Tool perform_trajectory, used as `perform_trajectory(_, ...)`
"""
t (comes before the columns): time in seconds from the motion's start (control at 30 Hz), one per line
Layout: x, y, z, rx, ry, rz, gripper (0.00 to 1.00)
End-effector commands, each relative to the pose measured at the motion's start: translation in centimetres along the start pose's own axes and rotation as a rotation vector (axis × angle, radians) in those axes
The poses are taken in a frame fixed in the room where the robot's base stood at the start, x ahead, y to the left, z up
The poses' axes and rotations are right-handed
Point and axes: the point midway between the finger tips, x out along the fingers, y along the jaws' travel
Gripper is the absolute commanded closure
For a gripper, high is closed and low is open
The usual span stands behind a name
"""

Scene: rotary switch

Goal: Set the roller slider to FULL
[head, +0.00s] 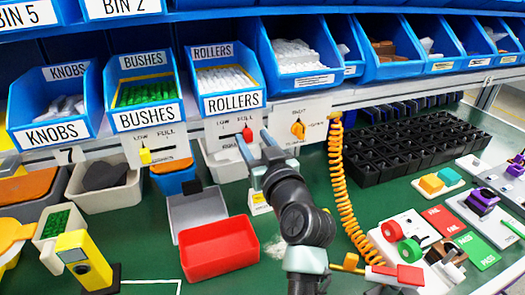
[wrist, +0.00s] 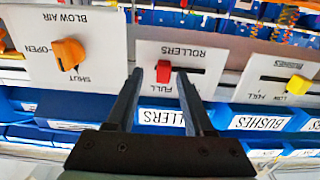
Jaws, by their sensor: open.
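The roller slider is a red knob (head: 247,134) on a white plate marked ROLLERS (head: 225,140), with LOW at left and FULL at right in the head view. The knob sits at the FULL end of its slot. In the wrist view, which is upside down, the red knob (wrist: 163,71) is right by the word FULL, and the slot runs off to its right. My gripper (wrist: 159,74) is open, one finger on each side of the knob, with gaps visible. In the head view my gripper (head: 254,137) is at the plate.
A yellow bushes slider (head: 146,156) is left of the plate, and an orange rotary knob (head: 298,129) is right of it. Blue bins (head: 228,85) hang above. A red tray (head: 218,249) and an orange coiled hose (head: 342,180) are below, near my arm.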

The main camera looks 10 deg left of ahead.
Motion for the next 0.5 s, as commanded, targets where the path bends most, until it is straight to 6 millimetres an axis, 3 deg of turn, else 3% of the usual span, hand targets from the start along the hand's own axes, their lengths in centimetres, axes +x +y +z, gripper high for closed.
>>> perform_trajectory(0.17,-2.1,0.1,0.1,0.0,0.001,0.003,0.47)
perform_trajectory(0.5,-9.1,0.2,0.2,0.002,0.001,0.006,0.47)
